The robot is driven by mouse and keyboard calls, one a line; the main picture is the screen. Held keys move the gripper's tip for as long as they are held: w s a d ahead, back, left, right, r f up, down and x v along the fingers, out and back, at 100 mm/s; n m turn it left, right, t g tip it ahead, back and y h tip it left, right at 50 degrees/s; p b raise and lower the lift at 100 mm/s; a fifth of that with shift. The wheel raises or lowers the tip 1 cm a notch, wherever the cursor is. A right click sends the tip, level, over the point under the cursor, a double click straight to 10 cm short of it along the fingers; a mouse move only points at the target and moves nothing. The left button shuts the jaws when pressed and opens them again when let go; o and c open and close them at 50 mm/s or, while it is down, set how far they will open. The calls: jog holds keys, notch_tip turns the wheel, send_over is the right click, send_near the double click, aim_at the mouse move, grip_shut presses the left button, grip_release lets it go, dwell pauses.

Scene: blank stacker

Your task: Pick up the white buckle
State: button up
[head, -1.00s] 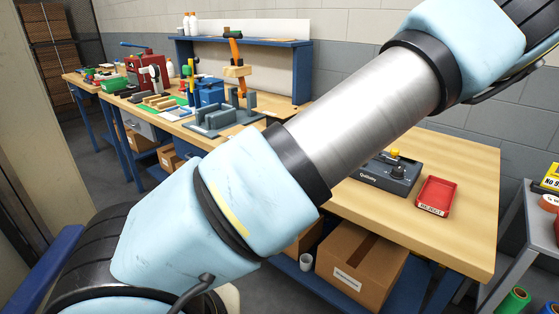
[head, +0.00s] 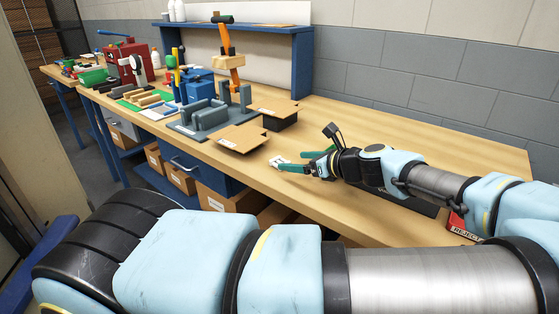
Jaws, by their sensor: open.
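The white buckle (head: 278,160) is a small white piece on the wooden workbench (head: 330,124), right of the brown cardboard pieces. My gripper (head: 283,161) has green fingers and reaches in from the right, low over the bench. Its two fingers are spread apart, with the white piece at the tips between them. I cannot tell whether the fingers touch it. The buckle's fine shape is too small to make out.
A tan flat box (head: 240,138) and a dark box with a tan top (head: 280,115) stand left of my gripper. A grey fixture (head: 206,118) sits further left. A red REJECT tray (head: 460,228) is partly hidden behind my arm. The bench's back right is clear.

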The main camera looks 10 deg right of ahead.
aim_at(280, 160)
jog(key=shift+f+p+x, duration=0.1)
jog(key=shift+p+x, duration=0.45)
jog(key=shift+x, duration=1)
jog(key=shift+f+p+x, duration=0.15)
jog(key=shift+p+x, duration=0.4)
jog(key=shift+x, duration=1.05)
jog(key=shift+d, duration=0.15)
jog(key=c, duration=1.4)
jog(key=shift+r, duration=0.1)
